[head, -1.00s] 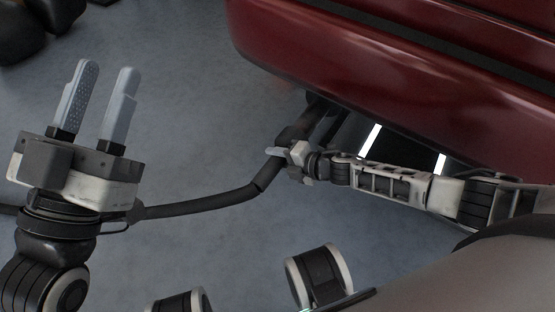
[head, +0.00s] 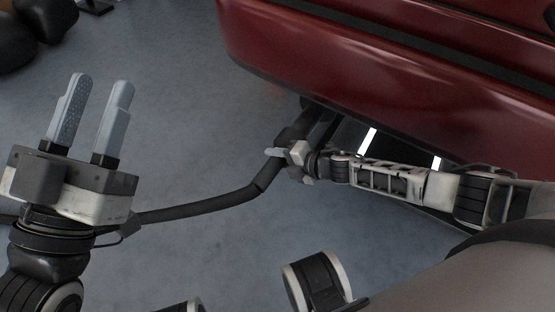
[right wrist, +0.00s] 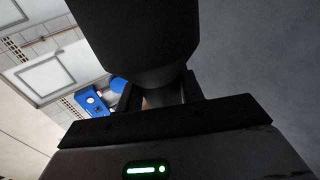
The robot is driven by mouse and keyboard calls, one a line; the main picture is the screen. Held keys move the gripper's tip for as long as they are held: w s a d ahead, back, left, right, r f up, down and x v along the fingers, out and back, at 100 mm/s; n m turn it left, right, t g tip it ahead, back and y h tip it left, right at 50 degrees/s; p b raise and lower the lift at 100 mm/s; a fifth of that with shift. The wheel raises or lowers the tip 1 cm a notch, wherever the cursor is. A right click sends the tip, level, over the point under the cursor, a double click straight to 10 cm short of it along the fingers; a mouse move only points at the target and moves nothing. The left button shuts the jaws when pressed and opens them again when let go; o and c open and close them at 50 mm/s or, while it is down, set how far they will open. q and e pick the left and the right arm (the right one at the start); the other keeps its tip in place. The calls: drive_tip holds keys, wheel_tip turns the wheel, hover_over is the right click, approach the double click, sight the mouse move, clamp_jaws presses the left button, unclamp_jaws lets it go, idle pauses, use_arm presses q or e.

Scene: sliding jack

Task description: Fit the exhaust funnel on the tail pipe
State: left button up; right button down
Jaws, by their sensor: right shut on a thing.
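The dark exhaust funnel (head: 296,129) is at the end of a black hose (head: 205,210), just under the rear of the red car (head: 360,70). My right gripper (head: 280,153) is shut on it, and its far end goes into the shadow below the bumper. In the right wrist view the funnel (right wrist: 140,40) is a large black shape between the fingers (right wrist: 165,98). My left gripper (head: 97,85) is open and empty, fingers up, over the floor at the left. I cannot make out the tail pipe; whether the funnel is around it or beside it cannot be told.
The bumper overhangs my right arm closely. The hose trails left across the floor and passes behind my left gripper. Dark rounded objects (head: 40,20) stand at the top left. The grey floor (head: 170,110) between my left gripper and the car is clear.

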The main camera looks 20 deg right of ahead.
drive_tip(key=c, duration=0.8)
unclamp_jaws()
drive_tip(key=shift+w+d+r, duration=0.1)
drive_tip(key=shift+w+d, duration=0.05)
drive_tip(key=shift+c, duration=0.2)
drive_tip(key=shift+s+d+r+p, duration=0.25)
drive_tip(key=shift+s+d+p, duration=0.05)
drive_tip(key=shift+s+p, duration=0.2)
drive_tip(key=p+v, duration=0.2)
drive_tip(key=v, duration=0.2)
drive_tip(key=shift+r, duration=0.15)
drive_tip(key=p, duration=0.4)
approach(284, 159)
drive_tip(key=v, duration=0.3)
use_arm(q)
wheel_tip(284, 159, down, 8)
drive_tip(key=s+n+g+y, duration=0.2)
drive_tip(key=n+g+y, duration=0.2)
drive_tip(key=n+g, duration=0.1)
drive_tip(key=shift+d+n+y, duration=0.3)
drive_tip(key=shift+d+n, duration=0.05)
drive_tip(key=shift+n, duration=0.25)
use_arm(e)
drive_tip(key=shift+s+d+r, duration=0.1)
drive_tip(key=shift+s+d, duration=0.2)
drive_tip(key=shift+d, duration=0.1)
use_arm(q)
drive_tip(key=shift+f, duration=0.1)
